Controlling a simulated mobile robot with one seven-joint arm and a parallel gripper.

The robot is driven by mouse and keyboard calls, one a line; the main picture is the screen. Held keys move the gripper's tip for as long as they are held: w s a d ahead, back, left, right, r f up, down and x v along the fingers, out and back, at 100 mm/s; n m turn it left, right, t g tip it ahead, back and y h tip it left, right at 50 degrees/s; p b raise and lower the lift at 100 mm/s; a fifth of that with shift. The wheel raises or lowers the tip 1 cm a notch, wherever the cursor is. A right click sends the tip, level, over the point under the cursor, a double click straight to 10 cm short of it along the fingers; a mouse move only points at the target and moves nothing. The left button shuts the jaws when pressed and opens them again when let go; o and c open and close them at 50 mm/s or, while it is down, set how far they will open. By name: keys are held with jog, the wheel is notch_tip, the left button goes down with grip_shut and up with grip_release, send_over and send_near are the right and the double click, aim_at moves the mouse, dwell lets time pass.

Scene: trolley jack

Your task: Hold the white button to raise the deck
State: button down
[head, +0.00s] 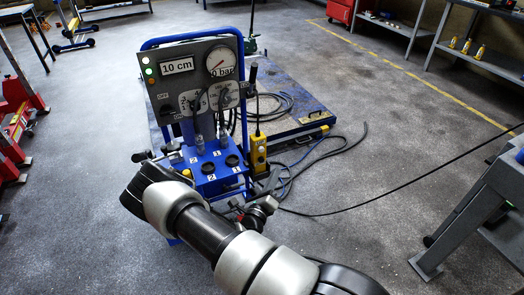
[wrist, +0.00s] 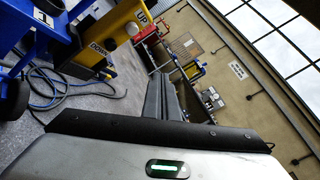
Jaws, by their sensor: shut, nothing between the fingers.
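A yellow pendant (head: 258,153) hangs at the right side of the blue trolley. In the wrist view the yellow pendant (wrist: 118,30) is large at the upper left, tilted, with the labels UP and DOWN. A small white button (wrist: 133,29) shows beside the UP label. My gripper (wrist: 163,78) is shut and empty in the wrist view, its fingers right of the pendant and seemingly apart from it. I cannot make the gripper out clearly in the head view. The low blue-edged deck (head: 285,95) lies behind the trolley. The trolley's panel (head: 192,75) reads 10 cm, with its gauge at 0 bar.
Dark hoses (head: 330,150) loop over the floor right of the trolley. A grey bench (head: 470,205) stands at the right, and red equipment (head: 15,125) at the left. Open floor lies between trolley and bench, crossed by a cable.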

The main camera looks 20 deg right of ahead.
aim_at(262, 150)
jog(key=shift+w+a+b, duration=0.15)
jog(key=shift+w+b, duration=1.65)
jog(key=shift+w, duration=2.55)
jog(key=shift+w, duration=0.15)
jog(key=shift+w, duration=0.3)
